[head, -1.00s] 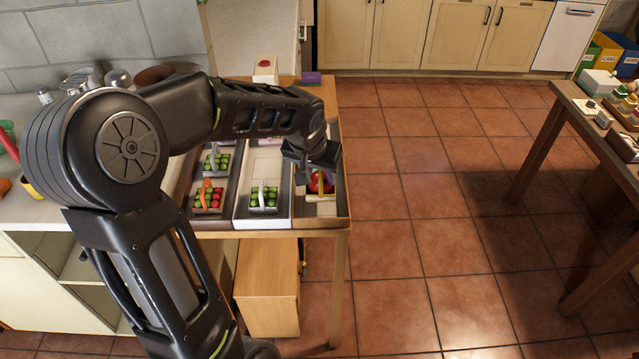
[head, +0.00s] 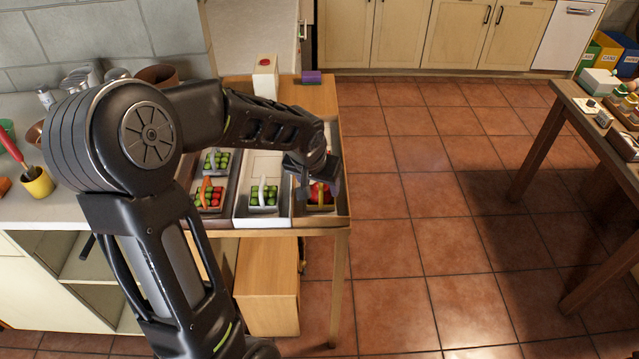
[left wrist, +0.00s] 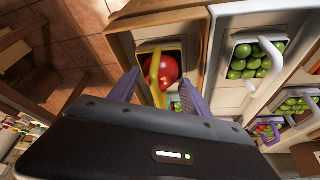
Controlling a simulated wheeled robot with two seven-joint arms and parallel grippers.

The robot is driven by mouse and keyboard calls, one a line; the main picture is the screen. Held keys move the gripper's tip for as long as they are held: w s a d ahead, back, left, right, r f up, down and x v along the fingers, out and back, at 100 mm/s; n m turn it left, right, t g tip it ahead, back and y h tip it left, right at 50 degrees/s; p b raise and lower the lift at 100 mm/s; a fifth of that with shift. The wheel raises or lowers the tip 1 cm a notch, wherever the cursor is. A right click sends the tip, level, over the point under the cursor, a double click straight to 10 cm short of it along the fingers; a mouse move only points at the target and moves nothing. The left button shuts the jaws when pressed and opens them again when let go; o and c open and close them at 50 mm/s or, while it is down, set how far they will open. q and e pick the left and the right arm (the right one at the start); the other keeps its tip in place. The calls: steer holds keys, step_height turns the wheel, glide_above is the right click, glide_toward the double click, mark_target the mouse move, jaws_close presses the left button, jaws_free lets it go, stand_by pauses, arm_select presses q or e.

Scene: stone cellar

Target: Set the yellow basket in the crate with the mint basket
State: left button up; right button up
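The yellow basket (head: 323,200), with a yellow handle and red fruit, is at the front of the rightmost crate (head: 341,205) on the wooden table. My left gripper (head: 318,172) is just above it and hides part of it. In the left wrist view the two purple fingers (left wrist: 158,92) stand well apart, with the yellow handle (left wrist: 155,72) between them and clear space on both sides. A little green fruit (left wrist: 176,106) shows between the fingers; its basket is mostly hidden. I cannot make out a mint basket for certain. My right gripper is not in view.
The middle white crate (head: 243,214) holds a white-handled basket of green fruit (head: 264,198). The left dark crate holds an orange-handled basket (head: 209,198) and a grey-handled one (head: 216,162). A purple block (head: 312,77) and a white box (head: 265,78) stand behind. Open floor lies right.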

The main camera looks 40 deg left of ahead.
arm_select(q)
steer(key=shift+o, duration=0.4)
steer(key=shift+r, duration=0.45)
steer(key=v, duration=1.1)
steer(key=shift+s+r, duration=0.2)
